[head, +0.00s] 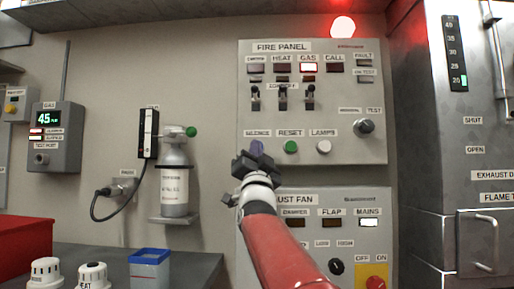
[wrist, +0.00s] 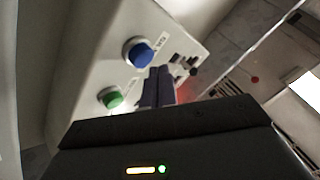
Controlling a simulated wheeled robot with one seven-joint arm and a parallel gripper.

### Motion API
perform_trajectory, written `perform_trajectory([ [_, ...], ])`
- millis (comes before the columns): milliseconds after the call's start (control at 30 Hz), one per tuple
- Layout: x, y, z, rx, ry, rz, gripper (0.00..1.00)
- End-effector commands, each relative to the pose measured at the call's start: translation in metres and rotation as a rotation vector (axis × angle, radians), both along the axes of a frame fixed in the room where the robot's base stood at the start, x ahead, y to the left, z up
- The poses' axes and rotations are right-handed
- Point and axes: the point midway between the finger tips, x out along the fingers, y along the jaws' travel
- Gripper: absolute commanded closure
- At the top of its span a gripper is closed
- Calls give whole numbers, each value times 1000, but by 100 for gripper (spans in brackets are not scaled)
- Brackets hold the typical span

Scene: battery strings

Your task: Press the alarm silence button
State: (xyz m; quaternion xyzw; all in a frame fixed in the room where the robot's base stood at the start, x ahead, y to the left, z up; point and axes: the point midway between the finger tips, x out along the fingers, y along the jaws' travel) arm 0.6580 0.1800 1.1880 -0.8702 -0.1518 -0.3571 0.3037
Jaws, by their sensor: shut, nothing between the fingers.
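The fire panel (head: 330,120) is on the wall, with a SILENCE label (head: 257,133) at its lower left. In the wrist view a round blue button (wrist: 138,52) stands out from the panel, with the green button (wrist: 110,97) near it. My gripper (head: 257,147) is just below the SILENCE label in the head view and covers the button spot there. In the wrist view its fingers (wrist: 158,86) are together and empty, just below and right of the blue button. They look apart from it, but the exact gap is unclear.
The green RESET button (head: 290,147) and white LAMPS button (head: 324,147) sit right of my gripper. The GAS lamp (head: 308,68) and a beacon (head: 342,27) glow red. The exhaust fan panel (head: 340,208) is below.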

Motion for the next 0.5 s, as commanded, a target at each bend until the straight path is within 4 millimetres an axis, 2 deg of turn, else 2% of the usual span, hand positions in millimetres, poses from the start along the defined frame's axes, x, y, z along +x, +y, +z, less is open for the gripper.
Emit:
perform_trajectory([
  [500, 8, 0, 0, 0, 0, 0, 100],
])
